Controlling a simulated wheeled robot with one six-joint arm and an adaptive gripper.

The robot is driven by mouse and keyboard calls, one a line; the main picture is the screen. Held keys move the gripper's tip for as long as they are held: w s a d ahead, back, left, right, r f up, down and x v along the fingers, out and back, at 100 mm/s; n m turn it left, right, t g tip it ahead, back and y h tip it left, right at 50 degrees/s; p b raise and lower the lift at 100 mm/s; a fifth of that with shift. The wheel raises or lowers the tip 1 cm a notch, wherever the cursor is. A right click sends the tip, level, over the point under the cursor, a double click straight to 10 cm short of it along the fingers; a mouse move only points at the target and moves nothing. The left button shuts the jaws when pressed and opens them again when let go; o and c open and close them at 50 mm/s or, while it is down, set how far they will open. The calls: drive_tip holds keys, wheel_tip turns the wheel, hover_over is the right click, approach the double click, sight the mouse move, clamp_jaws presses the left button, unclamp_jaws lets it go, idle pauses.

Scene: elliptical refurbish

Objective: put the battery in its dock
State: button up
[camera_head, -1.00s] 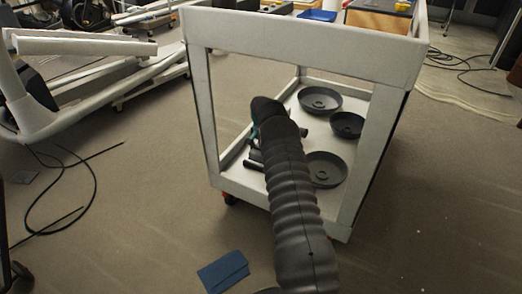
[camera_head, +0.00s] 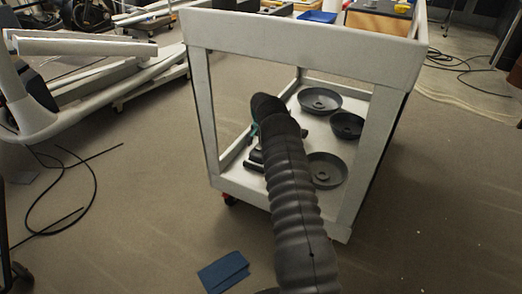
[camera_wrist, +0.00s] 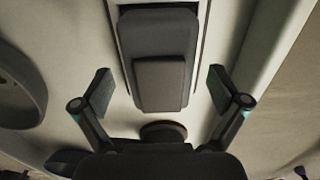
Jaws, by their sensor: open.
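In the wrist view a dark grey block (camera_wrist: 160,84), which looks like the battery, lies over a wider dark piece (camera_wrist: 157,28) framed by thin pale edges, apparently the dock. I cannot tell how far the block sits inside it. My gripper (camera_wrist: 160,90) is open, with one finger on each side of the block and a gap on both sides. Nothing is held. In the head view my gripper is low inside the white cart, mostly hidden behind my arm; the battery and dock cannot be made out there.
The white cart frame (camera_head: 300,39) stands around my arm, with posts and a top rail close by. Round dark dishes (camera_head: 326,170) sit on its lower shelf. A blue item (camera_head: 224,271) lies on the floor. White machine parts (camera_head: 85,45) and cables are at left.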

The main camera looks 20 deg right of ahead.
wheel_tip(320, 180, up, 10)
drive_tip(key=p, duration=0.1)
drive_tip(key=shift+r, duration=0.15)
idle(0.5)
